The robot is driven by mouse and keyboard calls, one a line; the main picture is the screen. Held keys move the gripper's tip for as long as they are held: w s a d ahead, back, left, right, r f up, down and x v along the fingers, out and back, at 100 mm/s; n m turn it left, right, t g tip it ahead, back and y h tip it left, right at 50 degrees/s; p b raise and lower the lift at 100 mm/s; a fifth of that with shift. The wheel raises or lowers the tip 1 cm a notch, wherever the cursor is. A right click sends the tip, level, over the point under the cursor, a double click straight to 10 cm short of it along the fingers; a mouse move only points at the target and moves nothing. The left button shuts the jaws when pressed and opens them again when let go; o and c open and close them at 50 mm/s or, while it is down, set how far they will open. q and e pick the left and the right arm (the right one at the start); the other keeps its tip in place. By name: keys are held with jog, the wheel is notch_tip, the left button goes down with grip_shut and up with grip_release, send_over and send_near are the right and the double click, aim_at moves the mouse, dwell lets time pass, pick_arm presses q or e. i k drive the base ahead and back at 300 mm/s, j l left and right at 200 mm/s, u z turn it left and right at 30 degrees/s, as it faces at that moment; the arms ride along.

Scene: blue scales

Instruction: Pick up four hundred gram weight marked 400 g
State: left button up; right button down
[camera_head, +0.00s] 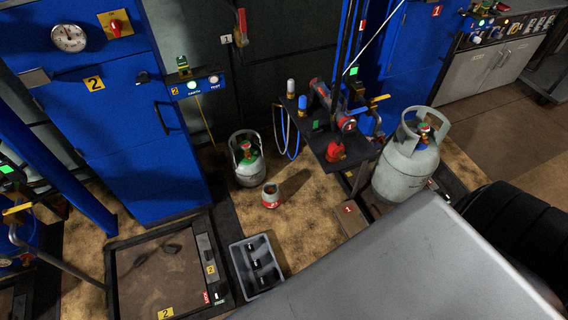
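A grey crate (268,291) stands on the floor at the lower centre. Several small dark weights (255,264) with pale parts lie in a row inside it. Their markings are too small to read, so I cannot tell which is 400 g. Neither of my grippers shows in this view.
A platform scale (150,283) lies left of the crate. Gas cylinders (249,168), (402,168) and a small red-grey canister (270,195) stand behind. A large grey surface (400,270) fills the lower right. Blue cabinets (130,130) line the back.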

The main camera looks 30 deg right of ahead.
aim_at(250, 248)
jog(key=k+l+z, duration=0.3)
jog(key=i+j, duration=0.5)
jog(key=j, duration=0.15)
jog(key=i+j+z, duration=0.15)
jog(key=z, duration=0.2)
jog(key=i+j+z, duration=0.1)
jog(key=z, duration=0.25)
jog(key=i+j+z, duration=0.1)
jog(key=j+z, duration=0.3)
jog(key=l, duration=0.1)
